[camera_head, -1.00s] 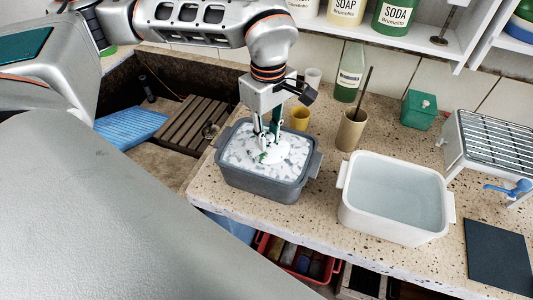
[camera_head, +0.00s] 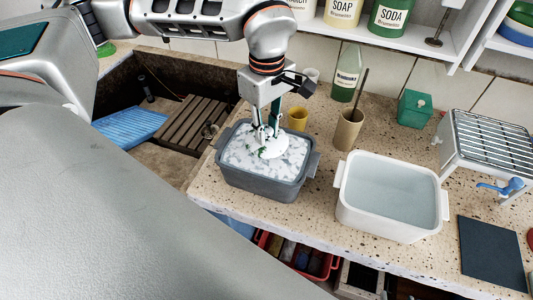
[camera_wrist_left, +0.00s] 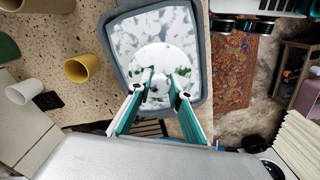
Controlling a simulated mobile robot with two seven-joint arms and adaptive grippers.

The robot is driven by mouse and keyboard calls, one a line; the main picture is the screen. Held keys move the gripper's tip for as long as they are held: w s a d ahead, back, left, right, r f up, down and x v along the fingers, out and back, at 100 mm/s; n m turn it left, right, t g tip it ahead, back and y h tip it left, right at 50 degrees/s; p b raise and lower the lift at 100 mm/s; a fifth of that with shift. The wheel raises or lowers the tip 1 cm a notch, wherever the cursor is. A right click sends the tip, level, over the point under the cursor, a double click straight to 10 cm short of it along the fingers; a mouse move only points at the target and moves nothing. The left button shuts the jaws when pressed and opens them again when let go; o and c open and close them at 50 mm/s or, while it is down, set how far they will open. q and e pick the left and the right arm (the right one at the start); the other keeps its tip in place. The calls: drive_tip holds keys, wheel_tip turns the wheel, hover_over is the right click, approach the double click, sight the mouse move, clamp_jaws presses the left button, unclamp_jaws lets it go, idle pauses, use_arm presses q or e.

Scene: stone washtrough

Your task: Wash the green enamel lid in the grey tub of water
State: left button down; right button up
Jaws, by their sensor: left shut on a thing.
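The green enamel lid (camera_head: 272,149) is a round disc in the grey tub (camera_head: 262,185), almost wholly white with foam; only small green patches show. In the left wrist view the lid (camera_wrist_left: 150,56) lies under my fingers, with green at its edges. My left gripper (camera_head: 266,136) points down into the tub, shut on the lid near its middle; in the left wrist view the gripper (camera_wrist_left: 166,84) has a finger on each side of the knob. Foam and suds cover the water, so I cannot tell how deep the lid's lower edge sits. My right gripper is out of view.
A white tub of clear water (camera_head: 392,195) stands to the right, with a metal rack (camera_head: 492,140) and a dark mat (camera_head: 492,256) beyond. A yellow cup (camera_head: 298,118), brown beaker (camera_head: 348,130) and green bottle (camera_head: 346,75) stand behind the tubs.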

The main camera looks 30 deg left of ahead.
sight(267, 130)
use_arm(q)
drive_tip(key=shift+r, duration=0.1)
drive_tip(key=shift+r+p, duration=1.6)
drive_tip(key=shift+r, duration=0.35)
